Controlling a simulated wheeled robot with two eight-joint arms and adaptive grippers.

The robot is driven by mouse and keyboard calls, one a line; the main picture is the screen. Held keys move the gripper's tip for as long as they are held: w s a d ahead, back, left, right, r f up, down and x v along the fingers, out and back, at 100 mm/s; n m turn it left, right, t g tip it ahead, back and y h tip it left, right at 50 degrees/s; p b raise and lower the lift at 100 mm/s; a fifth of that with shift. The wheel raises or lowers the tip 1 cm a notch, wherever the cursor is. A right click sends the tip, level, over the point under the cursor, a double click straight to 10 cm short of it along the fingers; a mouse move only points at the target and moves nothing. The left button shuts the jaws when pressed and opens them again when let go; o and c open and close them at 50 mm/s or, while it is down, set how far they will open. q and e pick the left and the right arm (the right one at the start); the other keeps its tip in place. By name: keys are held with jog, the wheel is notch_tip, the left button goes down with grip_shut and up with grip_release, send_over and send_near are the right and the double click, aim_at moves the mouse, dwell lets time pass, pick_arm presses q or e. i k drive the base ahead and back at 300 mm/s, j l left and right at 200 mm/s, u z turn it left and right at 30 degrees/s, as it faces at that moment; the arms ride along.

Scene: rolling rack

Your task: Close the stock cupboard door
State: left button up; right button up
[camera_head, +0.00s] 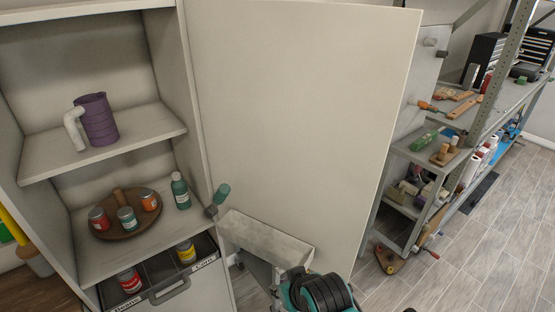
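The stock cupboard (188,90) stands at the left with its front open. Its door (300,110), a tall plain cream panel, stands wide open to the right of the shelves, and its hinge side meets the cupboard's right side. The door's free edge is toward the right, near the metal racking. Neither of my grippers shows in the head view, and nothing is seen touching the door.
The cupboard holds a purple jug (98,119), a round tray (110,231) with small cans, and a green bottle (180,191). A grey box-like unit (265,238) and a teal-and-black reel-like object (322,291) sit low before the door. Clear floor (490,250) lies right.

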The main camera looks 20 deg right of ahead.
aim_at(299, 102)
jog(key=l+u, duration=0.1)
jog(key=l, duration=0.4)
jog(key=k+l, duration=0.15)
jog(key=l, duration=0.35)
jog(key=l+u, duration=0.15)
jog(key=l, duration=0.35)
jog(key=i+l+u, duration=0.15)
jog(key=l+u, duration=0.3)
jog(key=l, duration=0.25)
jog(key=l+u, duration=0.45)
jog(key=l, duration=0.2)
jog(key=i+l+u, duration=0.35)
jog(key=k+l+u, duration=0.1)
jog(key=k+l, duration=0.15)
jog(key=k, duration=0.3)
jog(key=k+l+u, duration=0.1)
jog(key=k, duration=0.5)
